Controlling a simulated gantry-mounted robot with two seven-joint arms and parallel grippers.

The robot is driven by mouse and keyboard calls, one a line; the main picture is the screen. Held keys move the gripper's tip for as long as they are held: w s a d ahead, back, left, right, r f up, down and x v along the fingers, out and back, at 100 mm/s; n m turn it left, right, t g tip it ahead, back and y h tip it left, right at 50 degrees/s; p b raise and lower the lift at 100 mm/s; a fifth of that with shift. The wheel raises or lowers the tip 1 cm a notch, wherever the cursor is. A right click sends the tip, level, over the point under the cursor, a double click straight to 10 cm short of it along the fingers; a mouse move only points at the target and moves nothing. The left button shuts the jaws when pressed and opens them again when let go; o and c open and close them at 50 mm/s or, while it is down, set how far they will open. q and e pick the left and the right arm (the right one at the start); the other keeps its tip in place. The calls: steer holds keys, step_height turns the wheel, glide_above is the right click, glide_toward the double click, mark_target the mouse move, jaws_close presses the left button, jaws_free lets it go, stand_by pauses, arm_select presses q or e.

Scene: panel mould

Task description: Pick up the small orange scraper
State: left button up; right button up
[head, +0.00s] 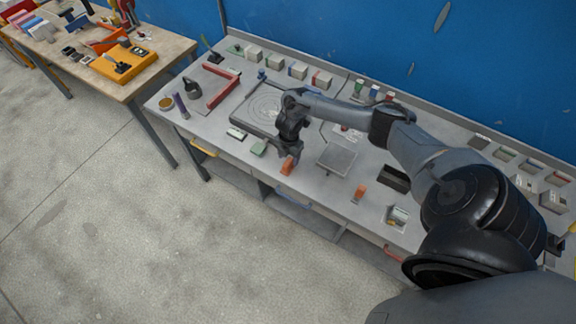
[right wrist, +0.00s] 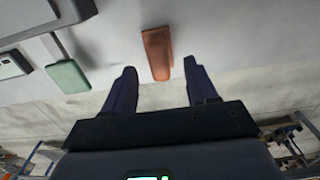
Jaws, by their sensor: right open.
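A small orange piece (head: 288,166), which looks like the orange scraper, lies near the front edge of the grey bench. It also shows in the right wrist view (right wrist: 157,53), ahead of the fingertips and roughly in line with the gap between them. My right gripper (head: 289,154) is open and empty, just above and behind this piece in the head view. In the right wrist view its two dark fingers (right wrist: 161,75) stand wide apart, and nothing is between them. A second small orange piece (head: 359,192) lies farther right on the bench. My left gripper is not in view.
A green block (head: 259,147) lies just left of the gripper and shows in the right wrist view (right wrist: 67,76). A square grey plate (head: 337,159) and a dark tray (head: 394,179) lie to the right. Small boxes (head: 298,70) line the back.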

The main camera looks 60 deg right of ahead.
mark_target(288, 162)
steer(key=shift+w+a+f, duration=0.1)
steer(key=shift+f, duration=2.2)
jaws_close()
steer(key=shift+r, duration=0.1)
